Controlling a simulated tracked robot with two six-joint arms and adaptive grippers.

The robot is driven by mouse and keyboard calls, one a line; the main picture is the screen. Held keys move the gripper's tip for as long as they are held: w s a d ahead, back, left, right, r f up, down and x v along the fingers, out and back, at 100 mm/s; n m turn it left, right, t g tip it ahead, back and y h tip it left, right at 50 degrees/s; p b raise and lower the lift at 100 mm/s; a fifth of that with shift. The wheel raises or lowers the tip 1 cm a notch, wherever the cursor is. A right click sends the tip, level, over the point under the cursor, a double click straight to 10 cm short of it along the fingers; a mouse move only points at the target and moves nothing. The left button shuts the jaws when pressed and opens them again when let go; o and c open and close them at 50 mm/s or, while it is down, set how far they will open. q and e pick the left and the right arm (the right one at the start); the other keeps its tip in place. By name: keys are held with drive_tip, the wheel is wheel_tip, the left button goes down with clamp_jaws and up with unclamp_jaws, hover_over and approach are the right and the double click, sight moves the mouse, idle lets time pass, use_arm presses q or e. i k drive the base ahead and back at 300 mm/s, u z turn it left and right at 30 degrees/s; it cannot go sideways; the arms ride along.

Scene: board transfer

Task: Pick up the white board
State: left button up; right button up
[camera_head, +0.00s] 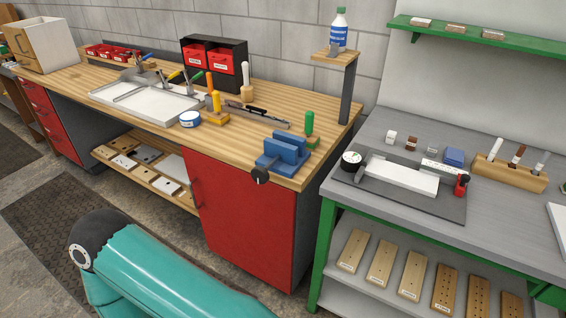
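A flat white board (400,176) lies on a dark grey plate (440,204) on the right-hand grey bench. A round dial gauge (352,157) is near its left end and a small red-and-black part (461,184) near its right end. Another white flat piece (559,222) is cut off by the right edge, so I cannot tell what it is. Neither gripper is in view. Only a teal link of my own arm with a dark joint shows at the bottom left, well away from the white board.
The wooden workbench (330,134) holds a blue vise (284,152), a pale tray (150,104), tools and red bins (214,58). A bottle (339,30) stands on a raised shelf. A wooden tool block (510,176) stands right of the plate. Wooden boards lie below the grey bench.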

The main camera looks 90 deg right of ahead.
sight(424, 184)
drive_tip(key=u, duration=0.6)
drive_tip(key=i, duration=0.25)
drive_tip(key=z, duration=2.4)
drive_tip(key=i, duration=0.15)
drive_tip(key=u, duration=4.15)
drive_tip(key=k, duration=0.6)
drive_tip(key=z, duration=5.7)
